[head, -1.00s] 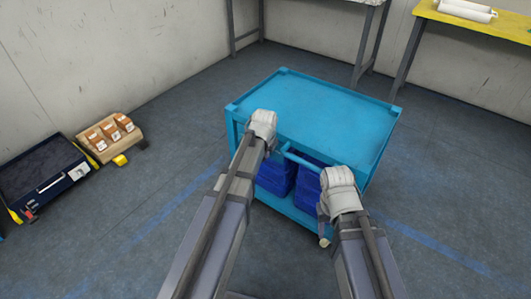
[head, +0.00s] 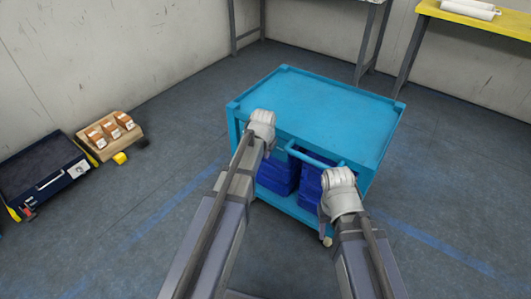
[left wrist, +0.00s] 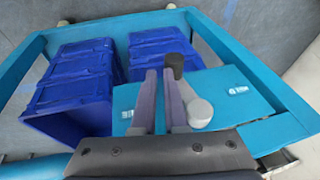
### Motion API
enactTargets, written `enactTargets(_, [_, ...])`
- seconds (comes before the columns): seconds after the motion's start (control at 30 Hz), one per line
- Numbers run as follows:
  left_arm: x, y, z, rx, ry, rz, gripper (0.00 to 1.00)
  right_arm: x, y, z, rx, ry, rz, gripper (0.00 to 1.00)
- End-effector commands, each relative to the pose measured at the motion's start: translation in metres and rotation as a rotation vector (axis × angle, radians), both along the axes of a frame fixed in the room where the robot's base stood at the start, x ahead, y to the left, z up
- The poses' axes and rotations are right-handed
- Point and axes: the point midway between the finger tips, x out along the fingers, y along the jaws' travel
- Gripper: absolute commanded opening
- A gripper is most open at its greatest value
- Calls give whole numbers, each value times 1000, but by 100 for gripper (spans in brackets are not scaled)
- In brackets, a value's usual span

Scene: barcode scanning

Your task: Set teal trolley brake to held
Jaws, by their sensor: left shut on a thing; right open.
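The teal trolley (head: 325,105) stands in front of me, with its handle bar (head: 315,160) facing me. My left gripper (head: 262,125) is at the trolley's near left side; its fingertips are hidden in the head view. In the left wrist view its fingers (left wrist: 165,85) are shut on a small lever-like part with a black end (left wrist: 174,66). A grey round knob (left wrist: 200,113) sits beside them. Behind is a teal panel (left wrist: 215,110) with two white labels, one right of the fingers and one left. I cannot read them. My right gripper (head: 340,190) is near the handle's right end, open.
Blue crates (head: 275,175) fill the trolley's lower shelf and also show in the left wrist view (left wrist: 75,85). A dark toolbox (head: 40,170) and a wooden rack (head: 110,135) lie on the floor at the left. A yellow-topped table (head: 475,18) stands back right. Floor around the trolley is mostly clear.

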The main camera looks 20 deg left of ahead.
Motion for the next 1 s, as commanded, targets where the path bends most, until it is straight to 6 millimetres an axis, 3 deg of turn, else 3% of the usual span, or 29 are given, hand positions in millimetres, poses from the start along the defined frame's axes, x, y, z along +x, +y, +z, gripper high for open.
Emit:
enactTargets(0.27, [1,6,-19,16,0,-1,0,0,1,-19,2,0,3,50])
enactTargets(0.8, [10,30,-36,467,-168,-1,0,0,2,-82,9,0,8,50])
enactTargets(1.0, [14,38,-31,494,-178,1,0,0,2,-81,9,0,7,50])
